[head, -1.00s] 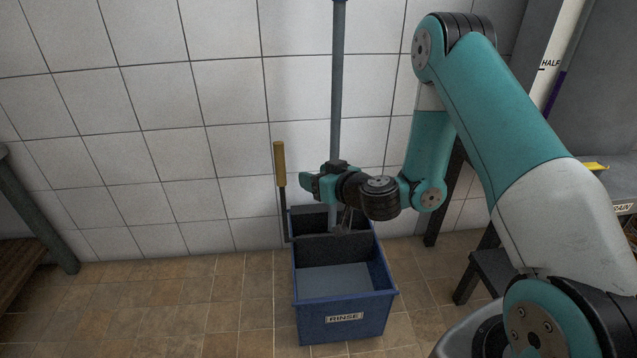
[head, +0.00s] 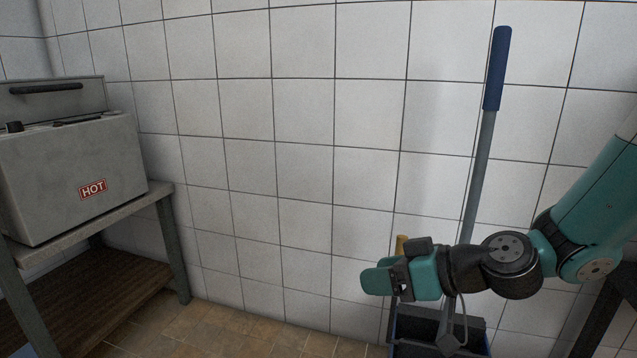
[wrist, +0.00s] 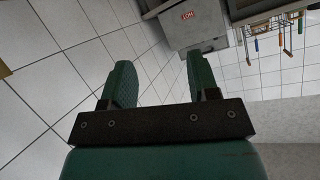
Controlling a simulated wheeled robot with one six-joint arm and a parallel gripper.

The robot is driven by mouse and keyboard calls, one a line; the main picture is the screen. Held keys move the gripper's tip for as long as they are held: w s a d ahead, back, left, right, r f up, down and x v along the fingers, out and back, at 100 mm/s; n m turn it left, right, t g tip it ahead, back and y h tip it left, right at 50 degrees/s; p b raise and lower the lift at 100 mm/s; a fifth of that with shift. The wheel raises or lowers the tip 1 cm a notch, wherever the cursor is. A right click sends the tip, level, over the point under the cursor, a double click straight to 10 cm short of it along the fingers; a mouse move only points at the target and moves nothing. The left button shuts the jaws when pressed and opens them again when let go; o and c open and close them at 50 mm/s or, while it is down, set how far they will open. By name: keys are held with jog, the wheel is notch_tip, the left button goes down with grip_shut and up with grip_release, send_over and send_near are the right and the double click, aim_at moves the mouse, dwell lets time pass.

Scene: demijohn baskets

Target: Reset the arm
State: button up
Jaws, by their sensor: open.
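My gripper (head: 378,280) reaches out from the right in the head view, in front of the tiled wall and above the blue bin (head: 415,345). In the wrist view my gripper (wrist: 157,75) has its two green fingers apart, with nothing between them. A long-handled tool (head: 480,165) with a blue grip stands upright behind my arm, its lower end at the bin. I cannot tell whether my wrist touches its shaft.
A grey box marked HOT (head: 75,170) stands on a table (head: 160,192) at the left. It also shows in the wrist view (wrist: 190,22). Several tools hang from a rack (wrist: 275,22) there. The floor between table and bin is clear.

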jog(key=s+d+r+m+g+h, duration=0.1)
jog(key=s+d+r+g+h, duration=0.2)
jog(key=s, duration=0.7)
jog(key=s+d+r+g+h, duration=0.1)
jog(key=s+r+g+h, duration=0.2)
jog(key=s, duration=0.8)
notch_tip(320, 180, up, 32)
jog(key=f+h+p, duration=0.1)
jog(key=p, duration=3.1)
notch_tip(320, 180, down, 18)
jog(key=b, duration=1.7)
jog(key=shift+s+r+m+g+b, duration=0.2)
jog(key=shift+m+g+b, duration=0.1)
jog(key=shift+m+b, duration=0.1)
jog(key=shift+d+r, duration=0.1)
notch_tip(320, 180, up, 18)
jog(key=p, duration=1.8)
